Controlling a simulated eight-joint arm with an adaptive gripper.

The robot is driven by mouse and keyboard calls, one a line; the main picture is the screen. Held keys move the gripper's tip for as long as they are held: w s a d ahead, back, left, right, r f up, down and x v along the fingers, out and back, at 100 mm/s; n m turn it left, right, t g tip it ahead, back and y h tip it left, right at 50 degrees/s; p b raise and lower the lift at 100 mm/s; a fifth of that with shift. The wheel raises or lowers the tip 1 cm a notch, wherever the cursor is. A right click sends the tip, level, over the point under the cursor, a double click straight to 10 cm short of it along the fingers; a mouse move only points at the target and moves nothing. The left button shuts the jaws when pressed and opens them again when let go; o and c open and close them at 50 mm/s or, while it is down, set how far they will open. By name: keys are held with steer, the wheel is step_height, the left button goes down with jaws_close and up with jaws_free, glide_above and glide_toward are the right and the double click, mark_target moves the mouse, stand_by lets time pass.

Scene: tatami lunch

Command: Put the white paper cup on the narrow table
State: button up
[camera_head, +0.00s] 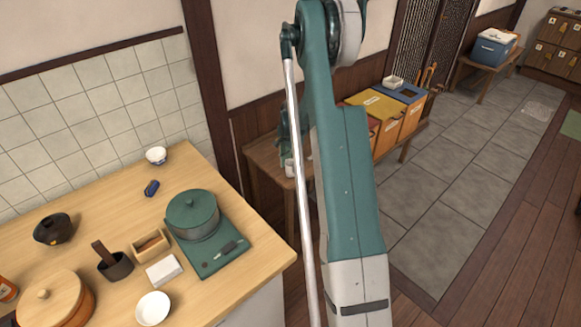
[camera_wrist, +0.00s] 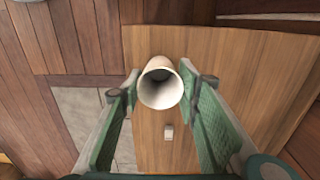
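The white paper cup (camera_wrist: 162,92) is between the two green fingers of my gripper (camera_wrist: 161,82) in the wrist view, with a finger against each side. My gripper appears shut on it. In the head view the cup (camera_head: 289,168) shows small beside my arm, at the near end of the narrow wooden table (camera_head: 262,158). My gripper (camera_head: 288,145) is partly hidden there by my arm. The tabletop (camera_wrist: 225,65) lies below the cup in the wrist view. I cannot tell whether the cup touches it.
A small pale block (camera_wrist: 168,132) lies on the tabletop. Coloured boxes (camera_head: 385,115) stand farther along the narrow table. The counter (camera_head: 110,215) at left holds a green pot (camera_head: 192,215), bowls and other kitchenware. A blue cooler (camera_head: 493,47) stands at the back right.

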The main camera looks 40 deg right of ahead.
steer(key=shift+f, duration=0.4)
steer(key=shift+f, duration=0.1)
steer(key=o, duration=0.6)
step_height(320, 180, up, 12)
steer(key=shift+r+p, duration=0.15)
steer(key=shift+p, duration=0.8)
stand_by(0.3)
